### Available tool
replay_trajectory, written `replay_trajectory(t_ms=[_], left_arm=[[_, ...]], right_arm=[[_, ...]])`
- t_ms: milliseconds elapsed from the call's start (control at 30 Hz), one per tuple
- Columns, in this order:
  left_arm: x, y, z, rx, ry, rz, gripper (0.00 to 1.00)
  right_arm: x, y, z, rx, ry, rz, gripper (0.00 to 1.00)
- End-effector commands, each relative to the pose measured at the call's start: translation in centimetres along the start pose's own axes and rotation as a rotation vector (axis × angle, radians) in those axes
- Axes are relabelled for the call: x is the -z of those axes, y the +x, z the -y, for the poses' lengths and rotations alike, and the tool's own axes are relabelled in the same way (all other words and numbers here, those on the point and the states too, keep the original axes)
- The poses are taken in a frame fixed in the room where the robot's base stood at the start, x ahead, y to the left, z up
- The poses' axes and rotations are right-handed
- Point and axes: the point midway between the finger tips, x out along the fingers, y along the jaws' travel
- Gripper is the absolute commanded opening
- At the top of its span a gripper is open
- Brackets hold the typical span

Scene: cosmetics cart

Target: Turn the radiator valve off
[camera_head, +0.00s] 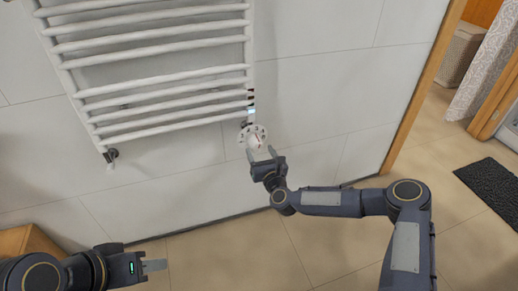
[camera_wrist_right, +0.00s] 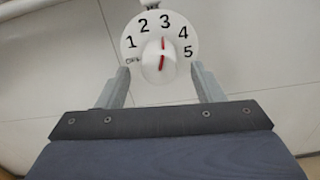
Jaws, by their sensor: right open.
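The radiator valve is a round white dial with numbers 1 to 5, an OFF mark and red marks; it shows in the head view (camera_head: 253,135) below the right end of the radiator (camera_head: 160,60). In the right wrist view the dial (camera_wrist_right: 158,28) has a white knob (camera_wrist_right: 158,68) in front. The knob's red mark and the dial's red mark both lie near 3. My right gripper (camera_head: 261,153) is open, its fingers on either side of the knob and apart from it. It also shows in the right wrist view (camera_wrist_right: 161,82). My left gripper (camera_head: 155,266) is at the lower left; its jaw state is unclear.
The white tiled wall (camera_head: 330,90) is behind the radiator. A second fitting (camera_head: 110,155) is under the radiator's left end. A wooden door frame (camera_head: 425,85) stands at right. A wooden piece (camera_head: 30,240) is at lower left. A dark mat (camera_head: 488,183) lies on the floor.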

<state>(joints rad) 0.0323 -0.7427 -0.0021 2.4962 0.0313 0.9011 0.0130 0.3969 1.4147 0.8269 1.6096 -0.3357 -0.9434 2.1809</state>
Motion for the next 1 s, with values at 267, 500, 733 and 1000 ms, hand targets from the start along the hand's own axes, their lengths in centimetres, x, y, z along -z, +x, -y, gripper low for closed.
replay_trajectory(t_ms=[267,500,733,1000], left_arm=[[-0.2,0.5,0.2,0.000,0.000,0.000,0.36],[-0.3,0.5,0.2,0.000,0.000,0.000,0.36],[-0.3,0.5,0.2,0.000,0.000,0.000,0.36],[-0.3,0.5,0.2,0.000,0.000,0.000,0.36]], right_arm=[[0.1,3.7,-0.1,-0.002,-0.003,0.000,0.61],[0.0,4.3,-0.1,-0.003,-0.002,-0.002,0.61],[0.1,4.3,-0.1,-0.003,-0.003,-0.002,0.47],[0.1,4.3,-0.1,-0.003,-0.003,-0.002,0.16]])
